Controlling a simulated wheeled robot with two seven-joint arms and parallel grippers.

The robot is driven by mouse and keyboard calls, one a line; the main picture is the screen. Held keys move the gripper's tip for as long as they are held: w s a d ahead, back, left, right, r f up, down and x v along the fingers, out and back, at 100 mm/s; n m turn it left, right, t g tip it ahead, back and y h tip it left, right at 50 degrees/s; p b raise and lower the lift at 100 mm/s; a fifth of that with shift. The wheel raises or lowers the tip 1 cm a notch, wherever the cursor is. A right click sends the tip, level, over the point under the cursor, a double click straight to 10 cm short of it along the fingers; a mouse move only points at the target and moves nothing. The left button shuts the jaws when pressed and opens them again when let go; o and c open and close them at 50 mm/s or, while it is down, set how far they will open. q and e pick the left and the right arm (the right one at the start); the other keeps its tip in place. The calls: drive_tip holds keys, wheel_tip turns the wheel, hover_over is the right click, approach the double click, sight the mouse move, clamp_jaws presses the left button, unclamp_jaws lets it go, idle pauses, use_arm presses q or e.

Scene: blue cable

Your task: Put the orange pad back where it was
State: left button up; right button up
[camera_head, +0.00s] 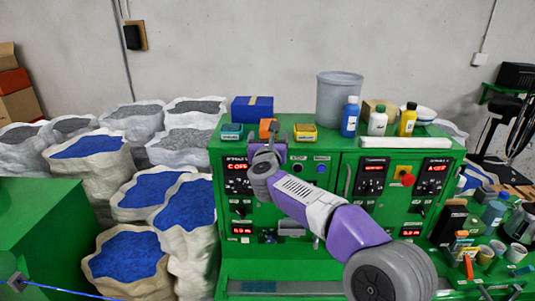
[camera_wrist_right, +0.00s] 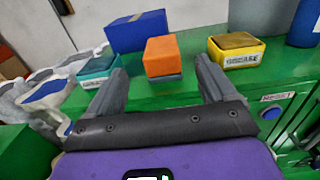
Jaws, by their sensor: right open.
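The orange pad (camera_wrist_right: 162,52) is a small block on the green cabinet top, with a grey-blue layer under it. In the head view the orange pad (camera_head: 264,125) shows only partly behind my right gripper (camera_head: 272,133). In the right wrist view my right gripper (camera_wrist_right: 160,66) is open, one finger on each side of the pad's line. The pad appears just beyond or between the fingertips, with gaps at both sides; I cannot tell its exact depth. A teal box (camera_wrist_right: 98,66) lies left of it and a yellow box (camera_wrist_right: 237,49) right. My left gripper is not in view.
A blue box (camera_head: 252,109) stands behind the pad. A grey bin (camera_head: 338,98) and several bottles, including a blue one (camera_head: 350,117), stand to the right. White sacks (camera_head: 90,165) crowd the left side. The green cabinet (camera_head: 330,155) has panels on its front.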

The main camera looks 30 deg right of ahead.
drive_tip(key=b+v, duration=0.2)
drive_tip(key=v, duration=0.6)
drive_tip(key=w+a+f+n+g+y, duration=0.1)
drive_tip(key=a+f+n+y, duration=0.25)
drive_tip(key=f+n, duration=0.6)
drive_tip(key=w+a+f+n+g+y, duration=0.15)
drive_tip(key=a+f+n, duration=0.25)
drive_tip(key=f, duration=1.1)
drive_tip(key=a+f+n+g+y, duration=0.25)
drive_tip(key=f+n, duration=0.45)
drive_tip(key=f, duration=0.6)
drive_tip(key=s+a+f+n+g+y, duration=0.2)
drive_tip(key=s+a+f+n, duration=0.25)
drive_tip(key=s+f, duration=0.35)
drive_tip(key=s+a+f+n+g+y, duration=0.2)
drive_tip(key=s+a+f+n+g, duration=0.3)
drive_tip(key=f, duration=0.6)
drive_tip(key=s+a+f+n+g+y, duration=0.1)
drive_tip(key=s+a+f+n, duration=0.1)
drive_tip(key=s, duration=0.6)
drive_tip(key=s+a+f+n+g+y, duration=0.1)
drive_tip(key=s+a+f+n+g, duration=0.1)
drive_tip(key=s+f+n, duration=0.2)
drive_tip(key=s+n, duration=0.3)
drive_tip(key=s, duration=0.2)
drive_tip(key=shift+s+f+n, duration=0.3)
drive_tip(key=shift+f, duration=0.1)
wheel_tip(320, 180, down, 14)
drive_tip(key=b, duration=1.4)
drive_tip(key=shift+f, duration=0.15)
